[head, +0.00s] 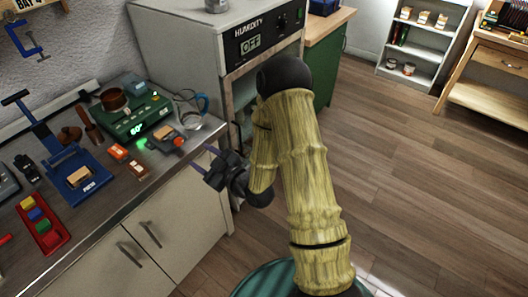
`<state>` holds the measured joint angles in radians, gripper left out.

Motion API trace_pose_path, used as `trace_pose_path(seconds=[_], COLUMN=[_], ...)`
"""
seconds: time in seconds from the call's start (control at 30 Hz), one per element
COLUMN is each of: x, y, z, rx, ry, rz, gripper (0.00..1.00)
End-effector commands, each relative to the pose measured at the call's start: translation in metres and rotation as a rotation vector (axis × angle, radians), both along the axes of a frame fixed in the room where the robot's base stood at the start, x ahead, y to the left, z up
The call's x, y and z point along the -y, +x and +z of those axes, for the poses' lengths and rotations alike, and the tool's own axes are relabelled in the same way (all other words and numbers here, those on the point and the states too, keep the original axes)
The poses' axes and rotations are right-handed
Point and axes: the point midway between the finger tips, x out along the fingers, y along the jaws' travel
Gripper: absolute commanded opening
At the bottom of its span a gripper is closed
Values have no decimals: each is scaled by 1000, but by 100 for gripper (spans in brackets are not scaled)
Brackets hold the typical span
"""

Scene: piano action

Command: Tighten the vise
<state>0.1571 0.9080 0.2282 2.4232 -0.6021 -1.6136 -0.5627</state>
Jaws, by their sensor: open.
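My gripper (206,160) is open and empty, its two thin purple fingers spread apart. It is beside the front edge of the metal-topped bench (150,185), pointing left. Just beyond it on the bench is a small dark device (168,139) with a tan block and a red end; I cannot tell if this is the vise. A blue press (78,165) with a T-shaped handle and a tan block stands further left. A blue clamp (25,42) hangs on the wall. No thing in view is plainly marked as a vise.
A green unit (130,115) with a lit display, small orange-red pieces (118,152), and a red tray (42,222) of coloured blocks lie on the bench. A humidity cabinet (225,45) stands behind. The wooden floor at right is clear.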

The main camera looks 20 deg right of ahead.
Motion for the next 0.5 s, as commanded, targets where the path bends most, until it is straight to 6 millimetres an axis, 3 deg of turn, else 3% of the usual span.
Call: trace_pose_path(seconds=[0.3, 0.5], x=[27, 36], y=[-39, -47], z=[-2, 5], rx=[-2, -3], ry=[0, 0], rz=[-3, -4], gripper=[49, 49])
